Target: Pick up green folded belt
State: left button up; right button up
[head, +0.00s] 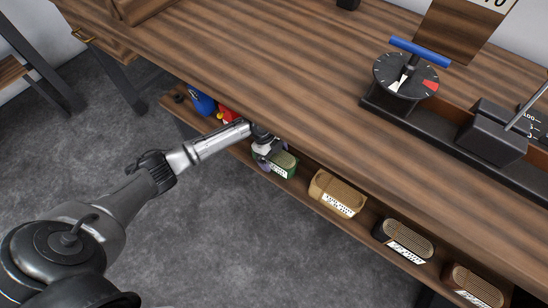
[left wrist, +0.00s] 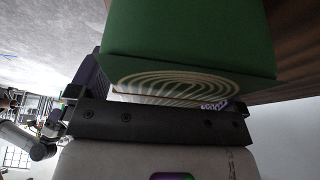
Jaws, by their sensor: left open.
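The green folded belt (head: 284,162), a green block with ribbed folds and a white label on its front, sits on the low shelf under the table. My left gripper (head: 267,153) is at its left end and partly covers it. In the left wrist view the green belt (left wrist: 190,32) fills the top, its end with pale curved folds facing the gripper's dark palm bar. One purple-grey finger stands at its left side. The other finger is mostly hidden, so contact cannot be told. The left gripper is open. My right gripper is in neither view.
On the shelf, a tan belt (head: 338,191) and two darker belts (head: 407,240) (head: 476,284) stand to the right; blue (head: 201,101) and red (head: 228,115) items stand to the left. The wooden tabletop (head: 260,75) overhangs the shelf, with a dial gauge (head: 405,76) on it. Open floor lies in front.

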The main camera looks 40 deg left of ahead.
pick_arm(q)
jog(key=shift+f, duration=0.15)
jog(key=shift+c, duration=0.3)
jog(key=c, duration=1.5)
